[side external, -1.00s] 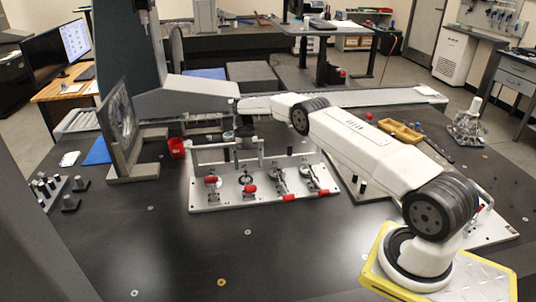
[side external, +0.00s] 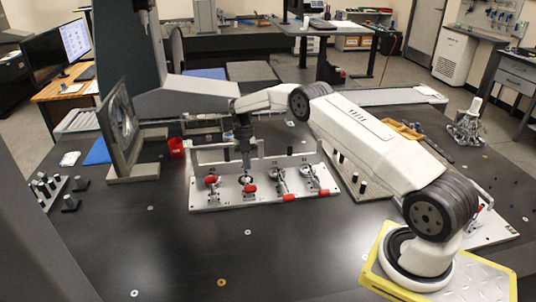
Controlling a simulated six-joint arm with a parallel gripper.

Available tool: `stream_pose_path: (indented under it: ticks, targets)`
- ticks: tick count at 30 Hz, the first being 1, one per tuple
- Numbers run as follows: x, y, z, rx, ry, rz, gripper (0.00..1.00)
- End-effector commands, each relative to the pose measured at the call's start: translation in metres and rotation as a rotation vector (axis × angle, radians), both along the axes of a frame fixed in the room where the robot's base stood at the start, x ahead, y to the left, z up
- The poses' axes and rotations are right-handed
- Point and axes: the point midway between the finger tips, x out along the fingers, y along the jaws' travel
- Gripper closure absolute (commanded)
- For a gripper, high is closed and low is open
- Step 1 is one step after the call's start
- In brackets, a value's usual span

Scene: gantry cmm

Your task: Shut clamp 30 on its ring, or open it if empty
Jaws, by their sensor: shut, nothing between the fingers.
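A light metal fixture plate (side external: 222,204) on the dark table carries a row of toggle clamps with red handle grips. The left clamp (side external: 211,181) and the second clamp from the left (side external: 249,187) have their red grips close to the clamp bodies. The third clamp (side external: 279,178) and the right clamp (side external: 312,178) have grips reaching down to the plate's front edge. The number labels are too small to read, so I cannot tell which is clamp 30. My gripper (side external: 246,170) is shut and empty, pointing down just behind the second clamp. Its fingertips partly hide that clamp's ring area; contact is unclear.
A raised bar (side external: 210,151) runs along the plate's back. A red cup (side external: 177,148) and a framed upright panel (side external: 125,125) stand to the left. Another plate (side external: 362,178) lies under my arm at right. The table in front of the fixture is clear.

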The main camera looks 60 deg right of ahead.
Motion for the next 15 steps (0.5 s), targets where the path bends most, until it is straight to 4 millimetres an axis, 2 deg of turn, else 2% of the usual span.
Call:
stream_pose_path:
  ticks: [15]
  targets:
    - [-0.022,0.026,-0.01,-0.229,-0.17,-0.006,1.0]
